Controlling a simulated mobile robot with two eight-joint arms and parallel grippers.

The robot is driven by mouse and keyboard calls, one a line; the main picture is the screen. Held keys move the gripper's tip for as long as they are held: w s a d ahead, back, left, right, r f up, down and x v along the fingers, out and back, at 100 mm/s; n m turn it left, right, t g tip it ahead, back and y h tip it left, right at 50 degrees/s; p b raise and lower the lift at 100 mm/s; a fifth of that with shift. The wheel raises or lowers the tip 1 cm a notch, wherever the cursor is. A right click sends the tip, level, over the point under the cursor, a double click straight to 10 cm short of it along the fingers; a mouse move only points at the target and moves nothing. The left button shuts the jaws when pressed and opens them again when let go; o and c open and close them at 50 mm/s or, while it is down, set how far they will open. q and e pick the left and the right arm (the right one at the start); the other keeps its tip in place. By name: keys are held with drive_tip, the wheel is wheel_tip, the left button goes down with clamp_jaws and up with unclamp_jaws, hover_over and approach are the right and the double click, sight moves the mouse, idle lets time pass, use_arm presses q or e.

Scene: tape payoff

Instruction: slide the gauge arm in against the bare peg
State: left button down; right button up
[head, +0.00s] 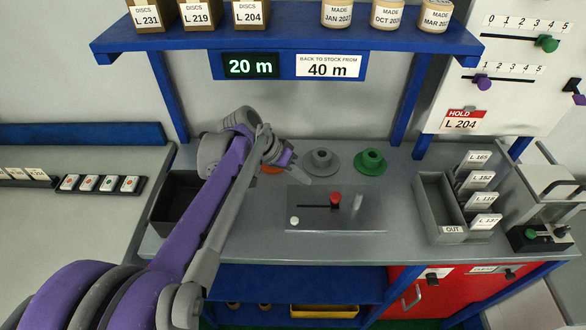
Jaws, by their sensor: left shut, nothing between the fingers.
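A grey gauge plate (345,222) lies on the bench in the middle of the head view. A red knob (335,198) stands at the right end of its dark slot. A pale upright peg (358,202) stands bare just right of the knob, with a small gap visible. A small white button-like piece (294,220) sits at the plate's front left. I cannot tell the gauge arm's exact shape. My left gripper (303,177) is shut and empty, above the bench behind and left of the red knob, apart from it. My right gripper is out of view.
A grey flanged hub (321,162) and a green one (370,161) stand behind the plate; an orange one (271,169) is mostly hidden by my left gripper. A dark bin (172,208) is left, a card rack (433,208) right. The blue shelf (290,40) overhangs behind.

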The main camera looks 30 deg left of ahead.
sight(337, 193)
use_arm(q)
drive_tip(key=d, duration=0.1)
drive_tip(key=w+d+f, duration=0.1)
drive_tip(key=d, duration=0.1)
drive_tip(key=d+f, duration=0.1)
drive_tip(key=shift+w+d+f, duration=0.15)
drive_tip(key=shift+f, duration=0.05)
drive_tip(key=shift+d+f, duration=0.1)
drive_tip(key=shift+d, duration=0.3)
drive_tip(key=w+d, duration=0.2)
drive_tip(key=d, duration=0.1)
drive_tip(key=shift+w+d, duration=0.15)
drive_tip(key=shift+d, duration=0.15)
